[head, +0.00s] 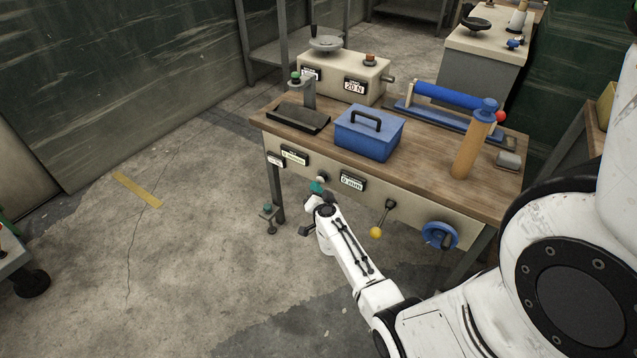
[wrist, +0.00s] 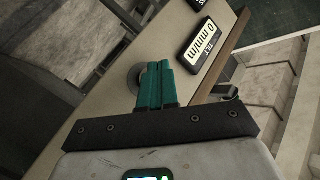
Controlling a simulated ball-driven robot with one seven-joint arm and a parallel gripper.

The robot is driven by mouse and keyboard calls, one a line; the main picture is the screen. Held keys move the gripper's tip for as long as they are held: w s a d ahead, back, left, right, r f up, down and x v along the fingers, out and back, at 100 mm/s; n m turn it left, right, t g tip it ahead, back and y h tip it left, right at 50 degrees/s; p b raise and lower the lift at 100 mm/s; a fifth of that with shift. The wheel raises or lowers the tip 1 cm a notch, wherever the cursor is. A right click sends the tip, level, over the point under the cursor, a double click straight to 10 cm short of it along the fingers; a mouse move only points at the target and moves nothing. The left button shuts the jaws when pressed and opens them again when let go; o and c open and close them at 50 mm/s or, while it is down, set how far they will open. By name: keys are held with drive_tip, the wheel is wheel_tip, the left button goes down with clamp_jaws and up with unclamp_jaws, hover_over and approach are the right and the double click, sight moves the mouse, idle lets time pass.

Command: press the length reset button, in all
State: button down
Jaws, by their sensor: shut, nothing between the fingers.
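In the wrist view, a round grey button (wrist: 132,79) is partly hidden behind my fingers. No legible label marks it as the length reset button. My gripper (head: 317,187) is shut and empty, its teal fingertips in front of the panel at this button. In the wrist view, the closed fingertips (wrist: 157,70) overlap the button's edge; I cannot tell whether they touch it.
More small labels (head: 294,155) sit left on the panel. A yellow-knobbed lever (head: 377,231) and a blue handwheel (head: 440,236) stick out to the right. A blue box (head: 367,137) and an orange cylinder (head: 468,150) stand on top.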

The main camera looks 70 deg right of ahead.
drive_tip(key=shift+s+d, duration=0.1)
drive_tip(key=shift+d, duration=0.2)
idle(0.4)
drive_tip(key=shift+a, duration=0.1)
drive_tip(key=shift+w+a, duration=0.2)
drive_tip(key=shift+a, duration=0.65)
drive_tip(key=shift+p, duration=0.3)
drive_tip(key=shift+w+a+p, duration=0.2)
drive_tip(key=shift+a+p, duration=0.05)
drive_tip(key=shift+a, duration=0.55)
drive_tip(key=shift+w+a+p, duration=0.2)
drive_tip(key=shift+a+p, duration=0.05)
drive_tip(key=shift+a, duration=0.6)
drive_tip(key=shift+w+a+p, duration=0.2)
drive_tip(key=shift+a+p, duration=0.05)
drive_tip(key=shift+a, duration=0.55)
